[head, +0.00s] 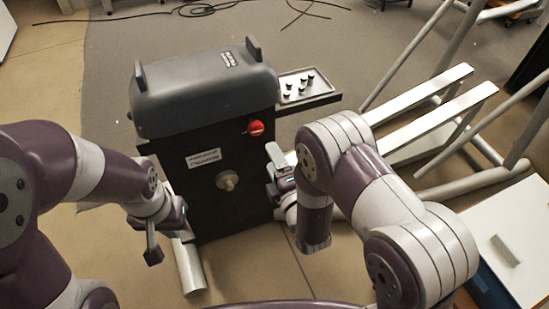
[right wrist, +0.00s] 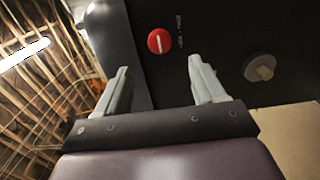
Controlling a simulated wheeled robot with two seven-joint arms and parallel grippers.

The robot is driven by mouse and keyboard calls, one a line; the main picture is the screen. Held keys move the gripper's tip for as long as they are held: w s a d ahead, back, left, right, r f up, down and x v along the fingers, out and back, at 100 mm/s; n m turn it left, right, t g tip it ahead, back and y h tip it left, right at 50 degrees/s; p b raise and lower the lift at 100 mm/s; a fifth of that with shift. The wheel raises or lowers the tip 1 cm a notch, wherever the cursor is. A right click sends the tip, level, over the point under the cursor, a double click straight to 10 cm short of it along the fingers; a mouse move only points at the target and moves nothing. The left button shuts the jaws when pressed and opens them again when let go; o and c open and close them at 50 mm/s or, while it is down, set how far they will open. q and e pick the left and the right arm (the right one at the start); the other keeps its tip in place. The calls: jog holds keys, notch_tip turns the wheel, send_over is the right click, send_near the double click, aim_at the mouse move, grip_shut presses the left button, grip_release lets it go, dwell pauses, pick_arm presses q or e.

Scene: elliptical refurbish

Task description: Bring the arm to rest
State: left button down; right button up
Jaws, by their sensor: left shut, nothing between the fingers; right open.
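My left gripper (head: 152,244) is shut and empty, hanging low in front of the left side of the dark machine (head: 222,200). My right gripper (head: 276,164) is near the machine's right side, just below the red knob (head: 255,128). In the right wrist view its two fingers (right wrist: 160,88) are apart with nothing between them. The red knob (right wrist: 160,41) shows beyond the gap between the fingers, on the machine's dark face.
A metal frame with pale bars (head: 440,113) stands to the right. A white-topped box (head: 505,240) is at lower right. Cables (head: 200,9) lie on the floor behind.

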jog(key=shift+s, duration=0.15)
dwell(0.3)
jog(key=s+d+f+m+g+h, duration=0.45)
jog(key=s+f+m+g, duration=0.45)
jog(key=f+m+g, duration=0.25)
jog(key=s+d+r+m+g+h, duration=0.1)
jog(key=s+d+r+m+g, duration=0.5)
jog(key=s+d+r+m, duration=0.5)
jog(key=w+a+r+t+p, duration=0.1)
jog(key=w+r+p, duration=0.2)
jog(key=r+p, duration=2.8)
notch_tip(320, 180, up, 3)
jog(key=shift+r+n+t, duration=0.1)
jog(key=shift+n+t, duration=0.25)
jog(key=shift+n, duration=0.1)
